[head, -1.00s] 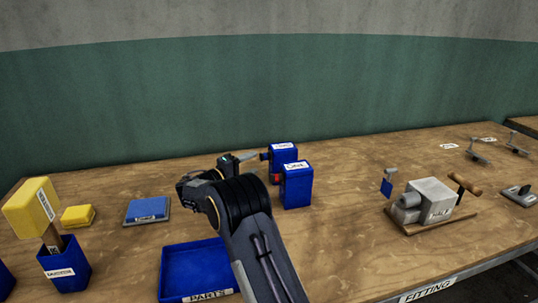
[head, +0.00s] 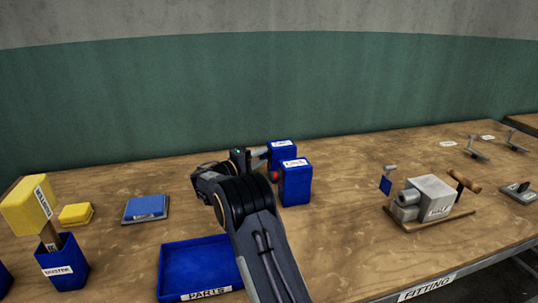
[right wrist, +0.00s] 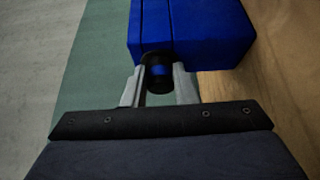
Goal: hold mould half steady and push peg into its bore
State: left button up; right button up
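Two upright blue blocks with white labels on top, too small to read, stand close together mid-table: a rear one (head: 283,153) and a front one (head: 296,183). They look like mould halves. The front one has a red part (head: 274,176) on its left side. My right gripper (head: 262,153) is at the left side of the rear block. In the right wrist view its fingers (right wrist: 159,90) close on a dark cylinder, the peg (right wrist: 157,66), whose far end meets the blue block (right wrist: 205,30). How deep it sits is hidden. My left gripper is out of view.
A blue parts tray (head: 203,267) lies in front, left of my right arm. A blue pad (head: 146,207), yellow block (head: 76,214) and yellow-headed tool in a blue holder (head: 62,263) stand left. A grey fixture (head: 428,197) stands right.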

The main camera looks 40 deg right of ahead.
grip_shut()
jog(key=shift+w+a, duration=0.3)
jog(key=shift+a, duration=0.1)
jog(key=shift+w+a, duration=0.2)
jog(key=shift+a, duration=0.2)
jog(key=shift+w+a, duration=0.45)
jog(key=shift+a, duration=0.45)
jog(key=shift+w+a, duration=0.45)
jog(key=shift+a, duration=0.4)
jog(key=shift+w+a+p, duration=0.15)
jog(key=shift+w+a, duration=0.35)
jog(key=shift+a, duration=0.35)
jog(key=shift+w+a+p, duration=0.15)
jog(key=shift+w+a, duration=0.3)
jog(key=shift+a, duration=0.4)
